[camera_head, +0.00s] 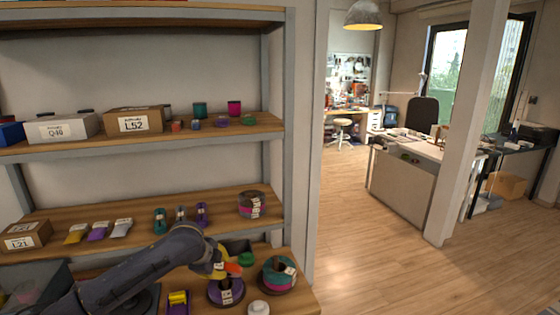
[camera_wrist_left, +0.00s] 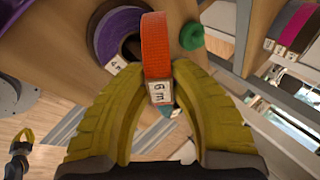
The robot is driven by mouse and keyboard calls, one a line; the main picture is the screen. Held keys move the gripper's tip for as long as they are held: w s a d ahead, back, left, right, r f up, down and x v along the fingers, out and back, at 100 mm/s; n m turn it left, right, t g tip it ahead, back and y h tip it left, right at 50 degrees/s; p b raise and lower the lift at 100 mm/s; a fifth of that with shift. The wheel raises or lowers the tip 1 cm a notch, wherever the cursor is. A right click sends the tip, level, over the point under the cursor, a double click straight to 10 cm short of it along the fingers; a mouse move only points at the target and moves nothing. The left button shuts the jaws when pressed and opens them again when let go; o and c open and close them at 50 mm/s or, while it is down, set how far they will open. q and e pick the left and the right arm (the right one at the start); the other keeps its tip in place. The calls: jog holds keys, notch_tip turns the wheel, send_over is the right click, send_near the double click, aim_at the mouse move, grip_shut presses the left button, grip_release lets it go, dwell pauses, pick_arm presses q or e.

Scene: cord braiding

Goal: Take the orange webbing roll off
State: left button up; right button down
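The orange webbing roll (camera_wrist_left: 157,45) is between the yellow fingers of my left gripper (camera_wrist_left: 166,82) in the left wrist view. The fingers close on both sides of it, and its white label shows between them. In the head view the orange roll (camera_head: 233,268) shows at the tip of my left gripper (camera_head: 220,262), just above the lower shelf and the purple roll (camera_head: 226,291). A small yellow-tipped dark shape, apparently my right gripper (camera_wrist_left: 22,143), shows at the left of the wrist view. Its opening is too small to judge.
A teal and magenta roll (camera_head: 278,274) stands right of the gripper, and a green roll (camera_head: 246,259) lies behind. A white round item (camera_head: 258,307) sits in front. The middle shelf (camera_head: 130,208) is close above. Open floor (camera_head: 380,260) lies to the right.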

pick_arm(q)
grip_shut()
jog(key=shift+s, duration=0.4)
dwell(0.4)
jog(key=shift+r, duration=2.55)
jog(key=shift+w+r, duration=0.1)
jog(key=shift+r, duration=0.2)
